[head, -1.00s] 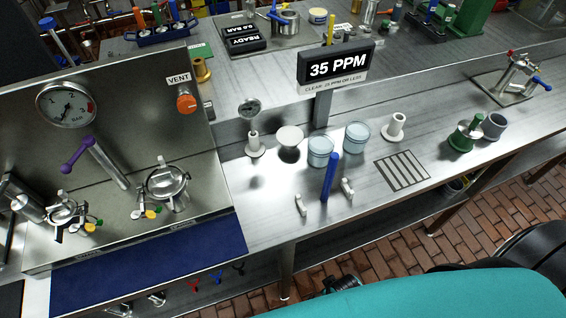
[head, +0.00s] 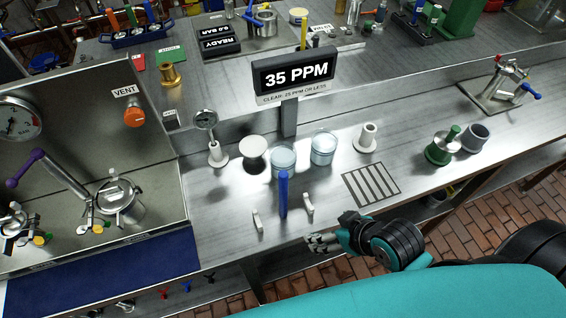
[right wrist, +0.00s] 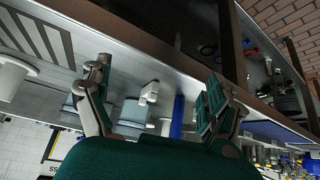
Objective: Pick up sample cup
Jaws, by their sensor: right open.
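Two light-blue translucent cups, a left one (head: 284,160) and a right one (head: 323,147), stand upright on the steel bench below the display. I cannot tell which is the sample cup. My right gripper (head: 318,241) is at the bench's front edge, in front of the cups and apart from them. In the right wrist view its two fingers (right wrist: 155,100) are spread, with nothing held between them. Pale blue cup shapes show beyond the fingers there, partly hidden. My left gripper is not in view.
A blue upright handle (head: 283,193) stands in front of the cups, between two small white clips (head: 258,222) (head: 308,204). A display reading 35 PPM (head: 293,70) rises behind. A slotted drain (head: 371,185), a white post (head: 368,138) and a green-knobbed weight (head: 443,147) are to the right.

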